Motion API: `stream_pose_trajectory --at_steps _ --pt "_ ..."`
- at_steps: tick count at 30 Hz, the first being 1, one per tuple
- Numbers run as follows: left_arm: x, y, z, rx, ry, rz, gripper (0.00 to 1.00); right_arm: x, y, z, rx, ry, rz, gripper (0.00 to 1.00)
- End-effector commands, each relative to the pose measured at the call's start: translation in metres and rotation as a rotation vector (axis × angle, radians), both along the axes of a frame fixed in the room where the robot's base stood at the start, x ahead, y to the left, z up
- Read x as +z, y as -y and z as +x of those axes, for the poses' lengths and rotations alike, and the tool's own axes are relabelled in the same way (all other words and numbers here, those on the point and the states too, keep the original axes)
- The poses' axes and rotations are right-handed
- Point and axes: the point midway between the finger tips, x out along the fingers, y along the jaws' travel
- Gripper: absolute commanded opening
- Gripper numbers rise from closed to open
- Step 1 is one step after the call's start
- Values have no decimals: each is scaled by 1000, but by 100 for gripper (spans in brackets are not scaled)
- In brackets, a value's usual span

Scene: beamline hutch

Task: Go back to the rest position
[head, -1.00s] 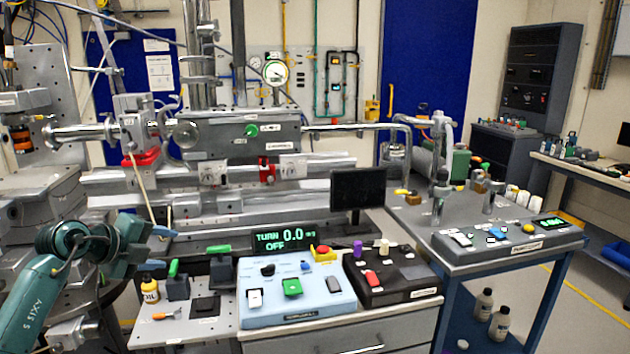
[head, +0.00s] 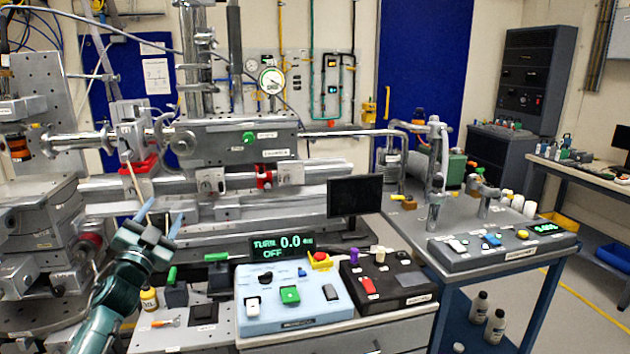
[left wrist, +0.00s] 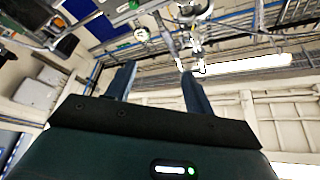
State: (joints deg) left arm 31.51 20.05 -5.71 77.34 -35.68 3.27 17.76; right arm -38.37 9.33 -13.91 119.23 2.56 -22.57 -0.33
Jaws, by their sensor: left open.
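My left gripper (head: 160,222) is at the left of the head view, with its arm coming up from the bottom left. Its two blue fingers point up and stand apart, with nothing between them. It is raised in front of the beamline equipment, above the bench with the oil bottle. In the left wrist view the same open fingers (left wrist: 158,85) point towards the upper wall and ceiling, and the space between them is empty. My right gripper is in neither view.
A light blue control box (head: 292,297) and a black control box (head: 388,283) stand on the bench. A small monitor (head: 355,196) stands behind the boxes. Floor shows at the right.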

Motion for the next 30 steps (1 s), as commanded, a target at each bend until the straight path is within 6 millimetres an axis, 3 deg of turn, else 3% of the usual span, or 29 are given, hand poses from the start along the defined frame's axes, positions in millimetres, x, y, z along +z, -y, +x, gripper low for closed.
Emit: stream_pose_trajectory --at_steps 4,10,12,17,23,26,30 --pt "-25 -26 7 93 -134 -173 53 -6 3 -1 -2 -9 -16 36" --pt "-65 -35 10 132 -339 -335 53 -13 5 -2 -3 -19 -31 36" --pt "-84 -31 7 126 -413 -374 53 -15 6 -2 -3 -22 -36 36" --pt "-146 3 -28 85 -491 -361 53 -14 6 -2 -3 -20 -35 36" --pt "-223 50 -93 24 -614 -373 53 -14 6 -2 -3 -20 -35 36" --pt "-265 79 -143 -12 -694 -394 53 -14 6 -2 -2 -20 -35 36" --pt "-311 121 -228 -63 -814 -443 53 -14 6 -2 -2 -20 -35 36"
